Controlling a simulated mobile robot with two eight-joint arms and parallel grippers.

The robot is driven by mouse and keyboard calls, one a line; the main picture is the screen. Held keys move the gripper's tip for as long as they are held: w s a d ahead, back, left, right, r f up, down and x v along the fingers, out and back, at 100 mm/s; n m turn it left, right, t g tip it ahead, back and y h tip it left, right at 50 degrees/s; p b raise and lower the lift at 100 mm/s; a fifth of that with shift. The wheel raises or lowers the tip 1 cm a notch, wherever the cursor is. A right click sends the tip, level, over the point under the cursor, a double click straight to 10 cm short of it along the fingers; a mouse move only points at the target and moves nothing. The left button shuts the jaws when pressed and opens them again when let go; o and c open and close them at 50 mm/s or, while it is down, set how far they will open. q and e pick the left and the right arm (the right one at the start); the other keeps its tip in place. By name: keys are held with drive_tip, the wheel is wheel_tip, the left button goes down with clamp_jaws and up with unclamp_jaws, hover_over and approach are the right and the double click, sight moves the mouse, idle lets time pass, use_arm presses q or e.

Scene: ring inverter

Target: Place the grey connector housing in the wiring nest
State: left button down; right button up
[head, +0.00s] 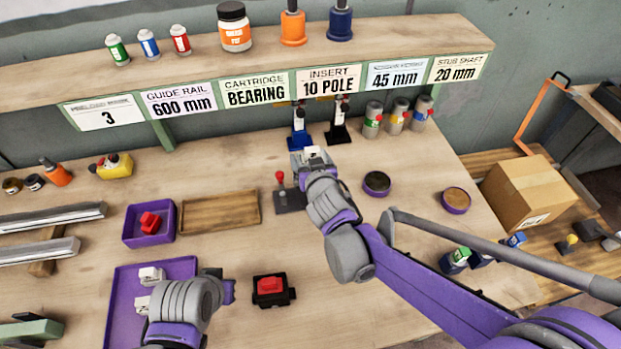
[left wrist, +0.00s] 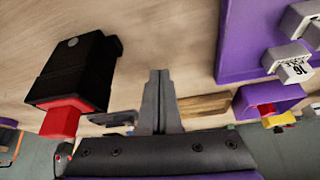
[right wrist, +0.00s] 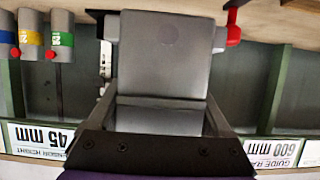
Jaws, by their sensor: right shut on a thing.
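My right gripper (head: 313,158) is at the back middle of the bench, below the INSERT 10 POLE label. In the right wrist view it is shut on the grey connector housing (right wrist: 165,60), which fills the space between the fingers. Only a small pale part of the housing (head: 313,152) shows in the head view. A dark grey fixture with a red-knobbed lever (head: 289,198) stands just left of the right gripper; I cannot tell whether it is the wiring nest. My left gripper (left wrist: 160,80) is shut and empty, above the bench near the purple tray (head: 185,266).
Pale connectors (head: 151,275) lie in the purple tray. A black block with a red top (head: 270,288) stands right of my left gripper. A purple bin (head: 133,239) and wooden tray (head: 240,205) lie behind. Blue and black tools (head: 299,135) stand close behind the right gripper.

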use_arm(q)
drive_tip(key=shift+s+f, duration=0.15)
drive_tip(key=shift+f, duration=0.15)
use_arm(e)
wheel_tip(320, 180, down, 3)
drive_tip(key=shift+r, duration=0.2)
use_arm(q)
drive_tip(key=shift+f+b, duration=0.4)
drive_tip(key=shift+b, duration=0.1)
use_arm(e)
drive_tip(key=shift+f, duration=1.95)
drive_tip(key=shift+f, duration=0.1)
use_arm(q)
drive_tip(key=shift+f, duration=0.2)
use_arm(e)
drive_tip(key=shift+f, duration=0.15)
drive_tip(key=o, duration=1.5)
use_arm(q)
drive_tip(key=shift+r, duration=0.1)
drive_tip(key=shift+r, duration=0.15)
use_arm(e)
drive_tip(key=shift+r, duration=0.35)
use_arm(q)
drive_tip(key=shift+r+p, duration=0.75)
use_arm(e)
drive_tip(key=v, duration=1.2)
